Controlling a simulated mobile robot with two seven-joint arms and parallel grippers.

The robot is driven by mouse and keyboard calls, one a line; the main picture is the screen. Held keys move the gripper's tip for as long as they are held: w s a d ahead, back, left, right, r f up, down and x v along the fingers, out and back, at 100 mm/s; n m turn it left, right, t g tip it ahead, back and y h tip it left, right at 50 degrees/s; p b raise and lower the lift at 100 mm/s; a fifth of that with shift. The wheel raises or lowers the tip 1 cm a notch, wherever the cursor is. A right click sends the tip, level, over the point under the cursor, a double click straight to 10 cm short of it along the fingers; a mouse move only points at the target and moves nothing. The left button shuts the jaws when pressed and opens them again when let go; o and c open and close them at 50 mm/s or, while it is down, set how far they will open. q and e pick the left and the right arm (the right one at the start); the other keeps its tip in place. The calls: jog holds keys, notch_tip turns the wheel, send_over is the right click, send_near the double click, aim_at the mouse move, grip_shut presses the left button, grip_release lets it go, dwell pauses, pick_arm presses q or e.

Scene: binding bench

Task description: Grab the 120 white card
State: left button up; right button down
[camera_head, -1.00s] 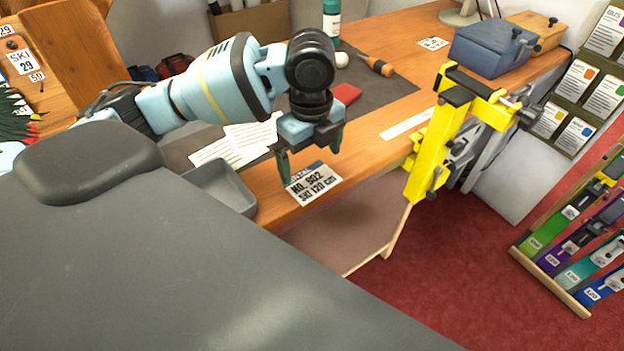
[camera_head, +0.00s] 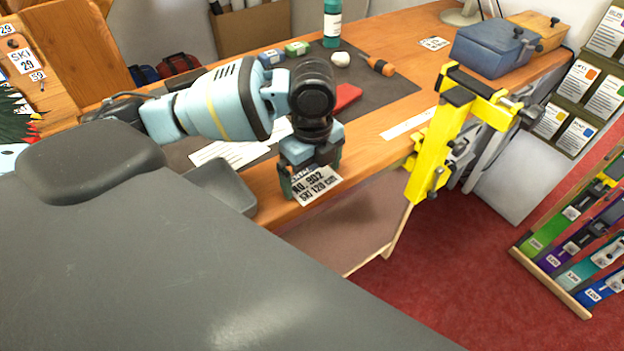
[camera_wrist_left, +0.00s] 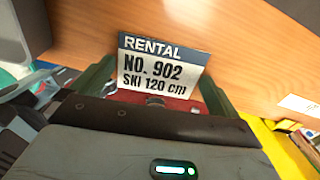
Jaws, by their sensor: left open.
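The 120 white card (camera_head: 319,188) reads "No. 902 SKI 120 cm" and lies at the front edge of the wooden bench. In the left wrist view the card (camera_wrist_left: 150,72) shows its dark "RENTAL" band. My left gripper (camera_head: 313,175) is low over the card, and its body hides the card's top part in the head view. In the left wrist view the open fingers of the gripper (camera_wrist_left: 155,90) stand one on each side of the card, with a gap to its right edge. My right gripper is in neither view.
A yellow clamp (camera_head: 437,135) stands on the bench edge to the right. A grey tray (camera_head: 222,187) is just left of the gripper. White sheets (camera_head: 226,153), a red block (camera_head: 347,95) and an orange-handled tool (camera_head: 380,66) lie behind on the dark mat (camera_head: 395,88).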

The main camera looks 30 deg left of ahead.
aim_at(313, 181)
pick_arm(q)
jog(key=shift+c, duration=0.3)
jog(key=c, duration=0.5)
jog(key=shift+c, duration=0.2)
jog(key=shift+r, duration=0.25)
notch_tip(313, 181, up, 4)
jog(key=shift+f, duration=0.25)
jog(key=s+d+r, duration=0.1)
jog(key=s+d, duration=0.7)
jog(key=d, duration=0.6)
jog(key=shift+p, duration=0.45)
